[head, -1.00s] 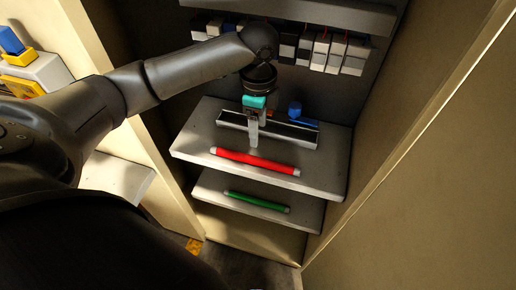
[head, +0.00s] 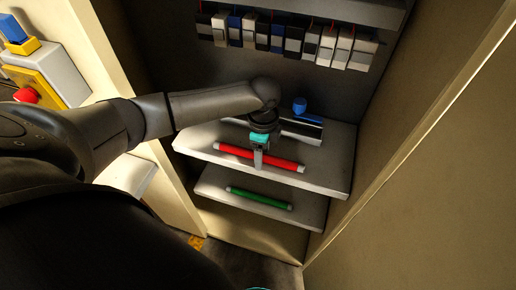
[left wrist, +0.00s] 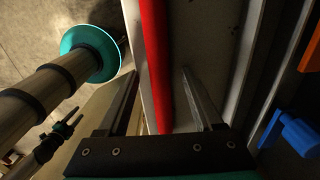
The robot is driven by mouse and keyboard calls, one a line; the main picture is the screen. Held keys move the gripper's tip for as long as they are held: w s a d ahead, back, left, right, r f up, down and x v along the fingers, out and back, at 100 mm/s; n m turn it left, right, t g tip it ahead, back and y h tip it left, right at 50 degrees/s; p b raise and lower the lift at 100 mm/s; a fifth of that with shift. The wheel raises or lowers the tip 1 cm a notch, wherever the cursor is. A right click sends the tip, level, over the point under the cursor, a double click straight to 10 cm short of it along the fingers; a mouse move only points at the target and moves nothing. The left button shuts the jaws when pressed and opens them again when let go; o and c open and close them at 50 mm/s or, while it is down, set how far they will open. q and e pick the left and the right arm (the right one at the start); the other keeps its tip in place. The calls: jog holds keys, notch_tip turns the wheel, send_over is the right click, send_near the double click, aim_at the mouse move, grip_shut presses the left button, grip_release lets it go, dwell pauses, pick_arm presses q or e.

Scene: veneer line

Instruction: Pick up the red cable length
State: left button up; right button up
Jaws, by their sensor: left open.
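The red cable length (head: 232,150) lies along the front of the upper shelf, with pale ends. My left gripper (head: 259,160) is over its middle in the head view, pointing down. In the left wrist view the red cable (left wrist: 157,60) runs between the two open fingers (left wrist: 160,95), nearer the left finger. The fingers are not closed on it. I cannot tell how far above the cable the tips are.
A green cable length (head: 258,198) lies on the lower shelf (head: 222,183). A dark rail or trunking (head: 300,130) and a blue item (head: 299,105) stand behind the red cable on the upper shelf (head: 325,172). Several modules (head: 290,38) hang above. Cabinet walls enclose both sides.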

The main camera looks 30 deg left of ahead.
pick_arm(q)
jog(key=shift+c, duration=0.3)
grip_shut()
dwell(0.4)
